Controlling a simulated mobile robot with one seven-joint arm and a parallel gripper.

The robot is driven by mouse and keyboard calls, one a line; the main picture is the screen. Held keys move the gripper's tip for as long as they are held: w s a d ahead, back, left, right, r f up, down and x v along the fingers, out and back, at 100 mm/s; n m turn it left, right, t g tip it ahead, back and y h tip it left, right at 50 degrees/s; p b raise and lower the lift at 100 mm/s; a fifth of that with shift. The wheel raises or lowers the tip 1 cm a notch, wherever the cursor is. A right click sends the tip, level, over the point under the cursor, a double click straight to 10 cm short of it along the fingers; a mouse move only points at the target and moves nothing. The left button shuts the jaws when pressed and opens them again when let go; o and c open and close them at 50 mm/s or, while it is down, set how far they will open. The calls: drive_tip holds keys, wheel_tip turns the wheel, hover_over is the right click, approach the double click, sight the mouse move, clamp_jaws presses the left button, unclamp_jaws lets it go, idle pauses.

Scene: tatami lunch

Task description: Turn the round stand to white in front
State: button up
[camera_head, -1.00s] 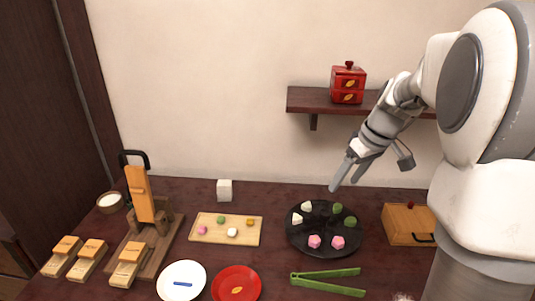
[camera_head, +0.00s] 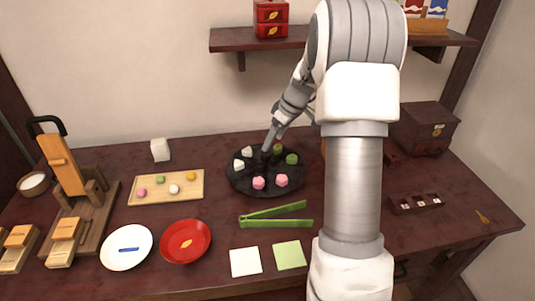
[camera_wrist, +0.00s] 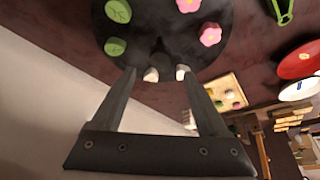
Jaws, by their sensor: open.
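The round stand (camera_head: 263,192) is a dark disc on the table. Two pink flower-shaped sweets (camera_head: 258,182) are at its front, two white sweets (camera_head: 239,165) at its back left, and two green sweets (camera_head: 292,159) at its back right. My gripper (camera_head: 266,149) is over the back of the stand, pointing down. In the wrist view my gripper (camera_wrist: 157,72) is open, its fingers apart near the white sweets (camera_wrist: 151,75) and a dark central knob (camera_wrist: 160,50). I cannot tell whether a fingertip touches anything.
Green tongs (camera_head: 275,222) lie in front of the stand. A wooden tray (camera_head: 150,199) with sweets is to the left, with a red plate (camera_head: 186,258) and a white plate (camera_head: 110,262) nearer. A shelf (camera_head: 228,45) hangs on the wall behind.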

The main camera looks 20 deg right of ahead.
sight(266, 153)
drive_tip(key=b+x, duration=0.1)
drive_tip(key=x, duration=0.5)
drive_tip(key=shift+w+f, duration=0.15)
drive_tip(key=shift+f, duration=0.1)
clamp_jaws()
idle(1.2)
